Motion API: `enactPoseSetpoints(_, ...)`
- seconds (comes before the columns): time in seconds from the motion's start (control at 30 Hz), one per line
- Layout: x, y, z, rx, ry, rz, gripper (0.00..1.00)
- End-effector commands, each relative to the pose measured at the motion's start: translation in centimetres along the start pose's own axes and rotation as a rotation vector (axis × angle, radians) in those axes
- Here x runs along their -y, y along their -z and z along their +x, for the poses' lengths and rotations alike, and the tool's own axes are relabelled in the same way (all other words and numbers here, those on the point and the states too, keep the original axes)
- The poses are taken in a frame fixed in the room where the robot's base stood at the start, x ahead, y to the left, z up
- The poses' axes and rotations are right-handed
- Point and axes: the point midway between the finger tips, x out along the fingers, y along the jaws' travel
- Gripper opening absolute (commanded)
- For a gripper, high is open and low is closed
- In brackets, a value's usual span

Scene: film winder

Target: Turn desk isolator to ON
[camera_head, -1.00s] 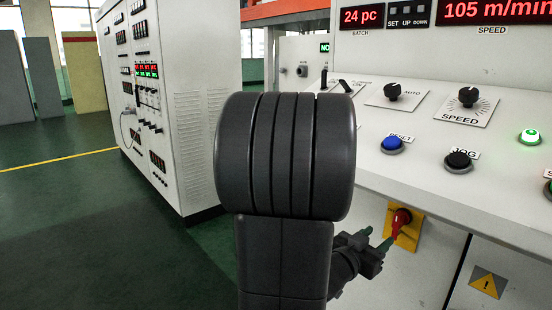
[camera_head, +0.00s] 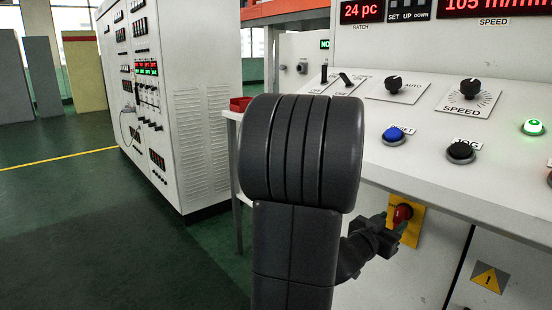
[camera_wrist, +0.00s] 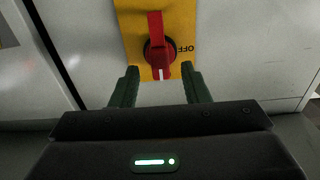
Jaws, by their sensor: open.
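The desk isolator is a red rotary handle (camera_wrist: 157,45) on a yellow plate (camera_wrist: 183,18), on the white front below the desk. In the wrist view the handle lies along the picture's vertical, with a white mark at its near end and the word OFF beside it on the right. My gripper (camera_wrist: 160,85) is open, its two green fingers just short of the handle and on either side of its line. In the head view the handle (camera_head: 402,212) shows beside my gripper (camera_head: 388,228), and the arm hides part of the surroundings.
Above the isolator, the desk carries a blue button (camera_head: 394,134), a black JOG button (camera_head: 460,150), a lit green button (camera_head: 533,127) and black knobs. A warning sign (camera_head: 488,278) is on the panel at right. A white cabinet (camera_head: 185,110) stands at left, with open green floor before it.

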Motion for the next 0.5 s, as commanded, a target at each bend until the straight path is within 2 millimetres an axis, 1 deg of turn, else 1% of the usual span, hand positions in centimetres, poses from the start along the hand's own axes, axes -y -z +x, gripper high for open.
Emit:
enactPoseSetpoints(0.03,-0.1,-0.3,1.1,0.0,-0.003,0.001,0.42)
enactPoseSetpoints(0.1,-0.1,-0.3,2.5,0.0,-0.003,0.001,0.42)
enactPoseSetpoints(0.13,-0.1,-0.1,2.9,0.0,-0.003,-0.01,0.42)
enactPoseSetpoints(0.2,0.0,0.3,2.6,0.003,0.001,-0.091,0.42)
enactPoseSetpoints(0.5,0.1,0.3,2.5,0.002,0.001,-0.394,0.42)
